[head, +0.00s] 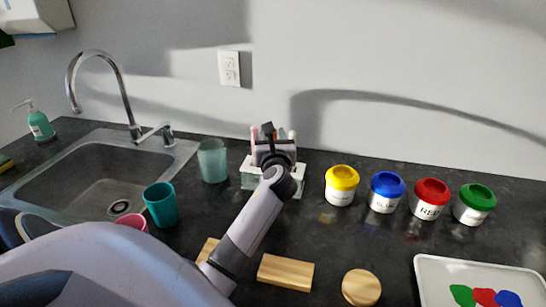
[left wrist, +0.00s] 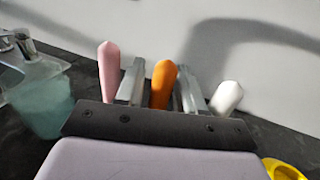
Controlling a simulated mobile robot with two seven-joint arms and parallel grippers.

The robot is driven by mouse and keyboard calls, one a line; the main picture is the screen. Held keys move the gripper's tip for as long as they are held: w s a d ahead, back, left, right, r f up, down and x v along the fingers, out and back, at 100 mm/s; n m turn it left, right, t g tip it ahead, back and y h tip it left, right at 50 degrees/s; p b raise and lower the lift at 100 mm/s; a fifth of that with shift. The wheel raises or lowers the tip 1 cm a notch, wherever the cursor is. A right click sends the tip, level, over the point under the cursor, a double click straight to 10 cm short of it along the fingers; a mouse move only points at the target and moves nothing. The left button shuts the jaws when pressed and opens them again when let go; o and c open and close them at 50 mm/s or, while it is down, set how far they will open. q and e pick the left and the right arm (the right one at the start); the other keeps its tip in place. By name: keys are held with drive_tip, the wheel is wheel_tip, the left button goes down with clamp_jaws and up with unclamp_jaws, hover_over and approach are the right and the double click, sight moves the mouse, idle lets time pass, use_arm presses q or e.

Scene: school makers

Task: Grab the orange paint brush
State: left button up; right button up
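The orange paint brush handle (left wrist: 163,84) stands upright in the left wrist view, between the two fingers of my left gripper (left wrist: 160,88). The fingers are apart, one on each side of the handle, and do not appear closed on it. In the head view my left gripper (head: 268,136) is over the pale brush holder (head: 248,180) by the back wall, and my arm hides much of that holder. A pink handle (left wrist: 109,70) stands left of the fingers and a white handle (left wrist: 226,97) right of them. My right gripper is not in view.
A frosted cup (head: 212,160) stands close left of the holder. Yellow (head: 341,184), blue, red and green-lidded paint jars stand to the right. Wooden blocks (head: 286,272) and a white palette (head: 430,271) lie in front. A sink (head: 95,180) is at left.

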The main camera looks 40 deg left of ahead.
use_arm(q)
clamp_jaws()
